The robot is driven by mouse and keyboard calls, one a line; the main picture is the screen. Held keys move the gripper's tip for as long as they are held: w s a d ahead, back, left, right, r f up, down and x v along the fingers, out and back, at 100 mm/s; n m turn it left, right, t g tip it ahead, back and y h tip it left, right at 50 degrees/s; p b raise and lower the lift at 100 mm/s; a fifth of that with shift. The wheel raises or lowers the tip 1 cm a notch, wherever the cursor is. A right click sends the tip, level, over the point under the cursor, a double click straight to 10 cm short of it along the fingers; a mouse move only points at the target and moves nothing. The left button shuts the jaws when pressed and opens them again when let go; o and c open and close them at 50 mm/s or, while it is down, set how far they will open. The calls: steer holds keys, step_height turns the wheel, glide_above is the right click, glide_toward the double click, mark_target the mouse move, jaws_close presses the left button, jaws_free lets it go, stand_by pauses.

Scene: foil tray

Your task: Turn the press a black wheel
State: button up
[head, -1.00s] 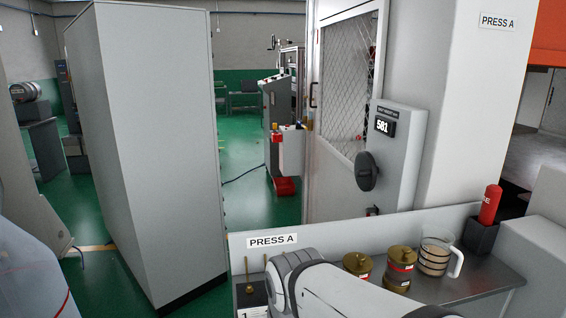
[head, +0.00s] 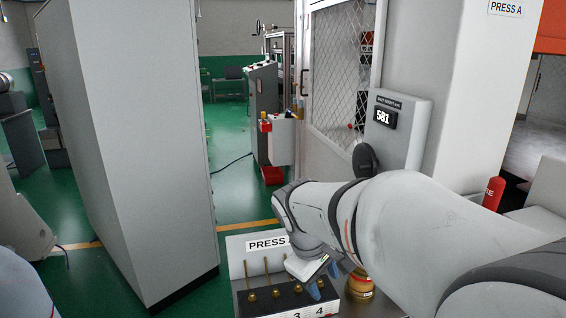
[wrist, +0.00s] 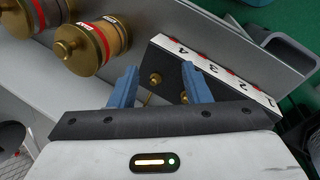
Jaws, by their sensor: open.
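The black wheel (head: 364,161) is on the lower left of the light grey box (head: 398,128) on press A, below a small display (head: 386,117) that reads 581. My arm partly hides its lower edge in the head view. My gripper (head: 325,280) is low in front of the press, well below the wheel and apart from it. Its two blue fingers are spread with nothing between them, and the open gripper also shows in the wrist view (wrist: 159,82). The wheel is not seen in the wrist view.
A numbered black block (head: 290,299) with brass knobs lies close beneath my fingers; it also shows in the wrist view (wrist: 228,84). Brass canisters (wrist: 92,45) stand beside it on the shelf. A tall grey cabinet (head: 125,150) stands left, with green floor between it and the press.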

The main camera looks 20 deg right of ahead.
steer(key=w+d+r+n+g+h+p, duration=0.1)
steer(key=w+d+r+n+h, duration=0.25)
steer(key=w+d, duration=0.35)
steer(key=w+d+r+n+g+h+p, duration=0.15)
steer(key=w+d+n+h, duration=0.3)
steer(key=w, duration=0.45)
steer(key=n+h, duration=0.6)
glide_toward(359, 167)
steer(key=d, duration=0.4)
steer(key=shift+t, duration=0.35)
steer(key=d, duration=0.2)
steer(key=d+p, duration=0.1)
steer(key=d, duration=0.3)
steer(key=shift+s+d+f+p, duration=0.15)
steer(key=shift+d+f+p, duration=0.05)
steer(key=shift+f+p, duration=0.1)
steer(key=shift+c, duration=0.2)
